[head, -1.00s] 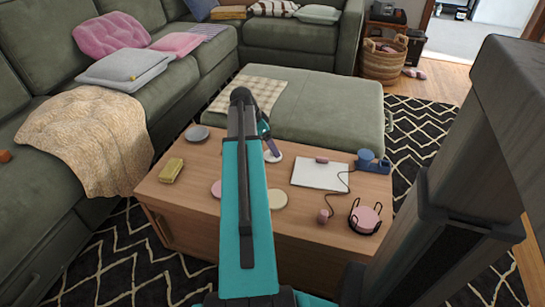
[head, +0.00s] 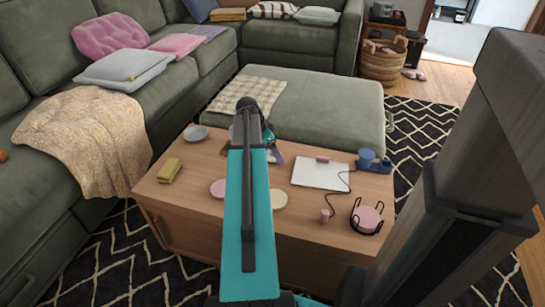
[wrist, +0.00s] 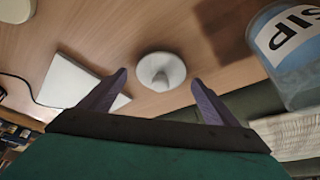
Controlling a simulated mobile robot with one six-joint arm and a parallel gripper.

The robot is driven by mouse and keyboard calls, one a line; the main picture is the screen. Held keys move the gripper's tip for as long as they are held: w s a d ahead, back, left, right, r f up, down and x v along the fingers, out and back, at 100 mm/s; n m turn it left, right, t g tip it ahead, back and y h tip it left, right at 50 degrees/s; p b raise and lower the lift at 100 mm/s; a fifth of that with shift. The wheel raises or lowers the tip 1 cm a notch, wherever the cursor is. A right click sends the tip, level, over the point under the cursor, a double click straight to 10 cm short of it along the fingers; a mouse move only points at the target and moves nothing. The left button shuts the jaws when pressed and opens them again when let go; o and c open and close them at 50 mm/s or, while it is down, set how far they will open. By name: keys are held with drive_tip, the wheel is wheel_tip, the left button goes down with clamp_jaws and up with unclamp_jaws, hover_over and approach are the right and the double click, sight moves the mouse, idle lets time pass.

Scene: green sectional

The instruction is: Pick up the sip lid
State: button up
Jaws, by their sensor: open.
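The sip lid is a white round disc with a raised grey-white knob (wrist: 162,72). It lies on the wooden tabletop in the wrist view, between and beyond my fingertips. In the head view my arm and gripper mostly hide it. My gripper (wrist: 160,82) is open, with one dark purple finger on each side of the lid in the picture, and nothing between them. It also shows partly behind my arm in the head view (head: 272,150). A glass jar with a "SIP" label (wrist: 295,45) stands to the right in the wrist view.
A white pad (head: 320,173), a blue item (head: 370,160) with a cord, and a black wire holder (head: 367,217) are on the right of the table. A yellow block (head: 170,170), grey dish (head: 196,133) and pink disc (head: 217,188) are left. The ottoman (head: 320,110) stands behind.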

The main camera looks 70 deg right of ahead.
idle(0.5)
drive_tip(key=c, duration=1.1)
drive_tip(key=shift+r+p, duration=0.3)
drive_tip(key=shift+r, duration=0.2)
wheel_tip(320, 180, up, 3)
drive_tip(key=shift+p, duration=0.7)
drive_tip(key=a, duration=0.4)
drive_tip(key=s+a+p, duration=0.1)
drive_tip(key=a, duration=0.4)
drive_tip(key=a+r+p, duration=0.1)
drive_tip(key=a, duration=0.3)
drive_tip(key=shift+s+a, duration=0.15)
drive_tip(key=shift+a, duration=0.1)
drive_tip(key=shift+r+p, duration=0.1)
drive_tip(key=shift+p, duration=0.7)
drive_tip(key=shift+a+p, duration=0.15)
drive_tip(key=shift+p, duration=0.6)
